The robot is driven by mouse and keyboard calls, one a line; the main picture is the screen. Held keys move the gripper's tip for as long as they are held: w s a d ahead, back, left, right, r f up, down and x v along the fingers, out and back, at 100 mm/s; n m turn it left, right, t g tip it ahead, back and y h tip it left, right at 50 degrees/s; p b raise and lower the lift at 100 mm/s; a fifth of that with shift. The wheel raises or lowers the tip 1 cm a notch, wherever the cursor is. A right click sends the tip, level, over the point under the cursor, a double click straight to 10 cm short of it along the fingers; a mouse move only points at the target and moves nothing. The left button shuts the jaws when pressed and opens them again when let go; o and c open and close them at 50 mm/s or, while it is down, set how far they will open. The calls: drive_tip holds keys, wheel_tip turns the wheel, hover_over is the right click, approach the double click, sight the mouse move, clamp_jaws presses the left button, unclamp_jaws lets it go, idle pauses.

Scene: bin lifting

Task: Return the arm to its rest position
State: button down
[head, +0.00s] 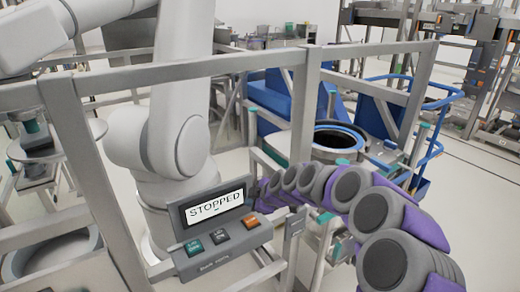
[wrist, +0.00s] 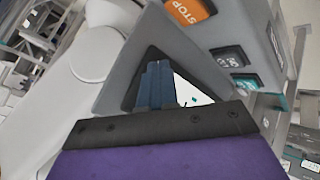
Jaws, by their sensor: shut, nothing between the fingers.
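My arm, with grey joints and purple links, reaches from the lower right of the head view to the control box. My gripper (wrist: 160,82) shows in the wrist view as dark blue fingers, shut and empty, in front of the box's grey edge. In the head view its tip (head: 258,189) is small and dark, just right of the display. The grey control box (head: 225,250) has a display (head: 215,207) reading STOPPED and a row of teal, dark and orange buttons. The orange STOP button (wrist: 190,10) also shows at the top of the wrist view, apart from the fingers.
A large white robot arm (head: 165,145) stands behind the box. Grey metal rails (head: 190,72) frame this cell, with a post (head: 305,105) close beyond my arm. A round bin (head: 338,140) and blue frame parts stand behind. Open floor (head: 465,190) lies at the right.

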drive_tip(key=s+d+r+m+g+h, duration=0.1)
drive_tip(key=s+r+m+g, duration=0.15)
drive_tip(key=s, duration=0.75)
drive_tip(key=s+d+r+m+g, duration=0.1)
drive_tip(key=s+d+r+m, duration=0.15)
drive_tip(key=s, duration=0.65)
drive_tip(key=s+d+m+g+h, duration=0.1)
drive_tip(key=s+d+m, duration=0.3)
drive_tip(key=s, duration=0.6)
drive_tip(key=s+d+f+m+g+h, duration=0.1)
drive_tip(key=s+d+m, duration=0.3)
drive_tip(key=s, duration=0.6)
drive_tip(key=s+d+f+m+g+h, duration=0.1)
drive_tip(key=s+d+m, duration=0.4)
drive_tip(key=s, duration=0.5)
drive_tip(key=shift+d+f+g+h, duration=0.25)
drive_tip(key=shift+d+g+h, duration=0.5)
drive_tip(key=shift+d+h, duration=0.4)
